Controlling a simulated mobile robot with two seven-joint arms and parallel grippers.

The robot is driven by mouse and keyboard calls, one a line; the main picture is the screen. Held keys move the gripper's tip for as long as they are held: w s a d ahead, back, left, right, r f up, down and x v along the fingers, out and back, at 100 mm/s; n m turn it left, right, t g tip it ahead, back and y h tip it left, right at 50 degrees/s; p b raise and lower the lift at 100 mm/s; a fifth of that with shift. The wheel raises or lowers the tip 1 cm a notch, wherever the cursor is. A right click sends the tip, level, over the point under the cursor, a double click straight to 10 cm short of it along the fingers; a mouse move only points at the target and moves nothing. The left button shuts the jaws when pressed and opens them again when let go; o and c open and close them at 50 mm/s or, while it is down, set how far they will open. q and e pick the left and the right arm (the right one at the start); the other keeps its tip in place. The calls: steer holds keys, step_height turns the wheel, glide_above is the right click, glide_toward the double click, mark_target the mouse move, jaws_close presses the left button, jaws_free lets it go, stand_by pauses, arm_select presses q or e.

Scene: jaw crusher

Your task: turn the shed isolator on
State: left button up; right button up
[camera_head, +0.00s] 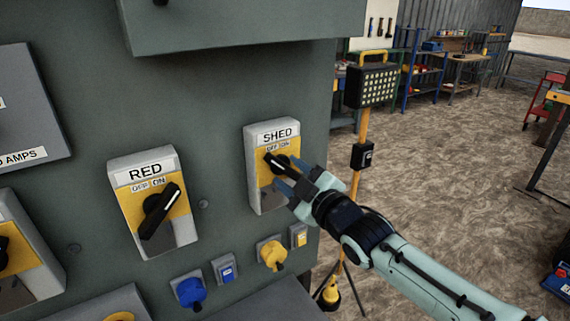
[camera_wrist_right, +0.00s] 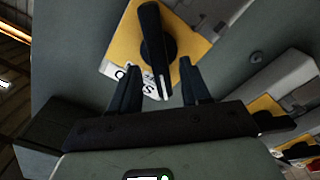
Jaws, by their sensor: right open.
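The shed isolator (camera_head: 252,180) is a grey box with a yellow plate and a label reading SHED, on the right part of the grey panel. Its black rotary handle (camera_head: 279,164) slants up and left, towards the OFF mark. My right gripper (camera_head: 286,176) is open at the handle, coming from the lower right, and hides part of the plate. In the right wrist view, the handle (camera_wrist_right: 153,40) runs down between the two spread fingers (camera_wrist_right: 160,66), with a gap on each side. My left gripper is not in view.
The RED isolator (camera_head: 128,195) is to the left, its handle slanted towards ON. Blue (camera_head: 190,292) and yellow (camera_head: 271,254) sockets sit below. A grey housing (camera_head: 230,25) juts out above. A work light on a yellow stand (camera_head: 372,85) is behind my right arm.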

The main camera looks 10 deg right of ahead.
steer(key=shift+p+x, duration=0.35)
steer(key=shift+x, duration=1.05)
jaws_close()
steer(key=shift+d, duration=0.1)
